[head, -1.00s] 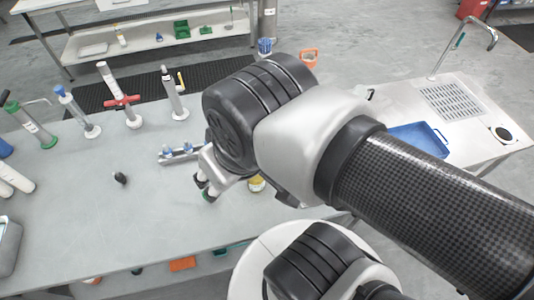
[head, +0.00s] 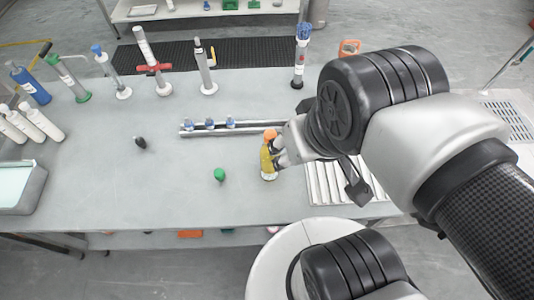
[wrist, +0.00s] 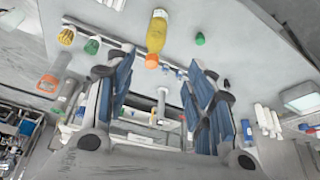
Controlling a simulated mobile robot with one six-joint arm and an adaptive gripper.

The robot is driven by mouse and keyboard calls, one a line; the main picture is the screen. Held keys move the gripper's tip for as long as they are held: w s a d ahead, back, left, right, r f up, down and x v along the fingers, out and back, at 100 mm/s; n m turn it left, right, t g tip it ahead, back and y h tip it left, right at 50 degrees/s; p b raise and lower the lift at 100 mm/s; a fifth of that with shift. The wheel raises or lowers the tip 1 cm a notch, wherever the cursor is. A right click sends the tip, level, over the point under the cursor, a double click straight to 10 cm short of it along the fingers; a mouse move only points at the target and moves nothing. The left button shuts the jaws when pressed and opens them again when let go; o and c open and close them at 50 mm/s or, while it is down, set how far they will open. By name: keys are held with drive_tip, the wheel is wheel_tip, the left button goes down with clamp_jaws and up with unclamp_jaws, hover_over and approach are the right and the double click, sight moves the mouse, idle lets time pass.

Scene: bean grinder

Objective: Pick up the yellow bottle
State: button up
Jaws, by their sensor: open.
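The yellow bottle (head: 266,160) with an orange cap stands upright on the grey table in the head view, near the table's front edge. In the wrist view the yellow bottle (wrist: 157,32) shows beyond the fingers, with its orange cap toward me. My gripper (head: 281,150) is just right of the bottle in the head view, and its fingers are partly hidden by the wrist. In the wrist view my gripper (wrist: 161,68) is open, with blue-padded fingers spread wide and nothing held. I cannot tell whether a finger touches the bottle.
A green cap-like object (head: 220,175) and a black one (head: 140,143) lie left of the bottle. A rail (head: 190,131) with small blue-topped items is behind. A white ribbed tray (head: 320,187) is at right. Several cylinders on bases line the back edge.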

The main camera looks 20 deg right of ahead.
drive_tip(key=shift+o, duration=1.4)
drive_tip(key=shift+w+d, duration=0.1)
drive_tip(key=shift+w, duration=0.2)
drive_tip(key=shift+o, duration=1.1)
drive_tip(key=w+f+m+g+p, duration=0.1)
drive_tip(key=w+f+p, duration=0.1)
drive_tip(key=w, duration=0.6)
drive_tip(key=shift+w+m+g+p, duration=0.35)
drive_tip(key=shift+m+g+p, duration=0.05)
drive_tip(key=shift+p, duration=0.15)
drive_tip(key=m+g+p, duration=0.1)
approach(269, 134)
drive_tip(key=f+b, duration=0.1)
drive_tip(key=f, duration=0.3)
drive_tip(key=w+f+b, duration=0.1)
drive_tip(key=f, duration=0.3)
drive_tip(key=w+f+b, duration=0.1)
drive_tip(key=f, duration=0.3)
drive_tip(key=shift+f, duration=0.3)
drive_tip(key=f, duration=0.1)
drive_tip(key=f+b, duration=0.1)
drive_tip(key=f, duration=0.1)
drive_tip(key=f+b, duration=0.1)
drive_tip(key=f, duration=0.1)
drive_tip(key=shift+w+d+f, duration=0.1)
drive_tip(key=shift+w+d, duration=0.1)
drive_tip(key=shift+d, duration=0.1)
